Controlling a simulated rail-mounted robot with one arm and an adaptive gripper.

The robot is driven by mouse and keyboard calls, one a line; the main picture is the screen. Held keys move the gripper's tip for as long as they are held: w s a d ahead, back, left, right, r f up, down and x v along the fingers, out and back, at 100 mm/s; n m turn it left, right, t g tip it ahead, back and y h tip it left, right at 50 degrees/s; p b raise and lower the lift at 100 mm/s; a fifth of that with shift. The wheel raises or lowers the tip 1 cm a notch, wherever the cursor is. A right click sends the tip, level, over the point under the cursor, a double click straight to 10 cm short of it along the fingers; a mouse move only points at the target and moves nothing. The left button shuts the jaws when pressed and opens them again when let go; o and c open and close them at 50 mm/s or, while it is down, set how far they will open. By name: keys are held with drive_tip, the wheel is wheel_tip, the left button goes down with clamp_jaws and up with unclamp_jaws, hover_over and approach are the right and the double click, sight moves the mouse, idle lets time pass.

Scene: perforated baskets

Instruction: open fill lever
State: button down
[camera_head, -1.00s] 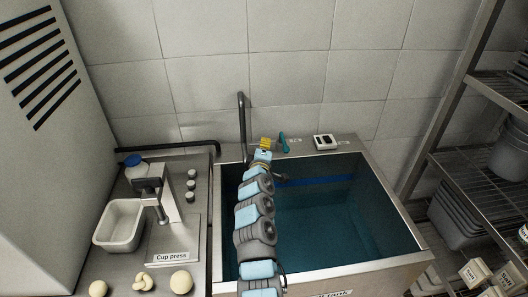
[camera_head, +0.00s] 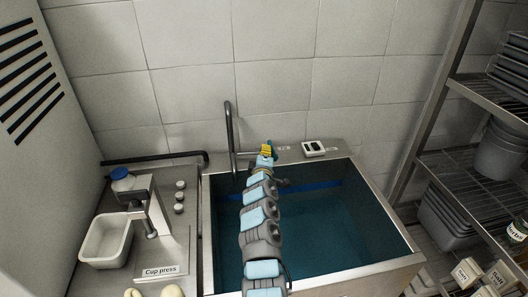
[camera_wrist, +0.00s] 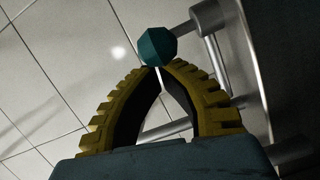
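The fill lever is a small teal handle (camera_head: 273,150) on the sink's back rim, right of the upright faucet pipe. In the wrist view its faceted teal knob (camera_wrist: 157,46) is just beyond my fingertips. My gripper (camera_head: 266,149) has yellow ribbed fingers and is beside the lever on its left, partly covering it. In the wrist view the fingers of my gripper (camera_wrist: 162,67) arch together and their tips meet, with an empty gap lower between them. The tips look very close to the knob; I cannot tell whether they touch it.
The sink basin (camera_head: 405,243) lies below my arm with blue-green water. A dark faucet pipe (camera_head: 230,135) stands left of my gripper. A white switch box (camera_head: 313,149) is on the rim to the right. The cup press (camera_head: 150,215) is left, a wire shelf (camera_head: 465,165) right.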

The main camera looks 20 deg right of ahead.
drive_tip(key=shift+r+p, duration=0.2)
drive_tip(key=shift+p, duration=0.7)
drive_tip(key=shift+w+d+f+n+y+p, duration=0.1)
drive_tip(key=shift+f+n+y+p, duration=0.1)
drive_tip(key=shift+n+y+p, duration=0.15)
drive_tip(key=shift+r+t+p, duration=0.1)
drive_tip(key=shift+t+p, duration=0.2)
drive_tip(key=shift+p, duration=0.4)
drive_tip(key=shift+d+n+y+p, duration=0.45)
drive_tip(key=shift+y+p, duration=0.2)
drive_tip(key=shift+p, duration=0.9)
